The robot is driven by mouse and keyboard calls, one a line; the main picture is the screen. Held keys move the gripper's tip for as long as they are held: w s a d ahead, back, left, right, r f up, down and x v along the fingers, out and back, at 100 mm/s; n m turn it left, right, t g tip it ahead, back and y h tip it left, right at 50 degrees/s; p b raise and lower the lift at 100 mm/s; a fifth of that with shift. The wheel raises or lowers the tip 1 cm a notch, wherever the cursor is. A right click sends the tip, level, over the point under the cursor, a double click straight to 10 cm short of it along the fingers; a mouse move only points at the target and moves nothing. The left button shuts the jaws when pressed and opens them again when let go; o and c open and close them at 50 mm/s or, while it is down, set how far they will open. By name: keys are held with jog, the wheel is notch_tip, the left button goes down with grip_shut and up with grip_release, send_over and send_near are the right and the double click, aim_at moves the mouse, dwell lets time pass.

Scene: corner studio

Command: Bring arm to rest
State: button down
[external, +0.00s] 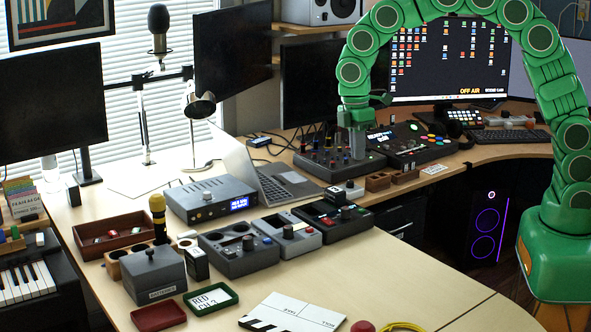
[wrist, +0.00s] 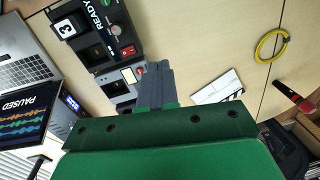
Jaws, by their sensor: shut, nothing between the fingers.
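My green arm arches in from the right in the external view. My gripper (external: 357,152) points down over the back of the desk, in front of a black control panel (external: 322,160) with knobs. In the wrist view my gripper's grey fingers (wrist: 156,72) are together with nothing between them. They hang above the desk, with a device with a red switch (wrist: 118,50) beyond them to the left. I cannot tell the exact height of the fingertips above the panel.
A laptop (external: 285,187), a grey audio unit (external: 208,198) and several control boxes crowd the desk's middle. A clapperboard (external: 292,314) and a yellow cable ring (external: 400,327) lie at the front. The desk surface (external: 425,265) right of the boxes is clear.

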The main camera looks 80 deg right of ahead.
jog(key=s+a+r+m, duration=0.1)
jog(key=s+r+m, duration=0.1)
jog(key=s, duration=1.1)
jog(key=s+a+r+m, duration=0.2)
jog(key=s+r+m, duration=0.1)
jog(key=s, duration=1.1)
jog(key=s+a+r+m, duration=0.2)
jog(key=s, duration=1.1)
jog(key=shift+s+r+m+g+h, duration=0.2)
jog(key=shift+r+m+g+h, duration=0.1)
jog(key=shift+g+h, duration=0.1)
jog(key=shift+a, duration=0.1)
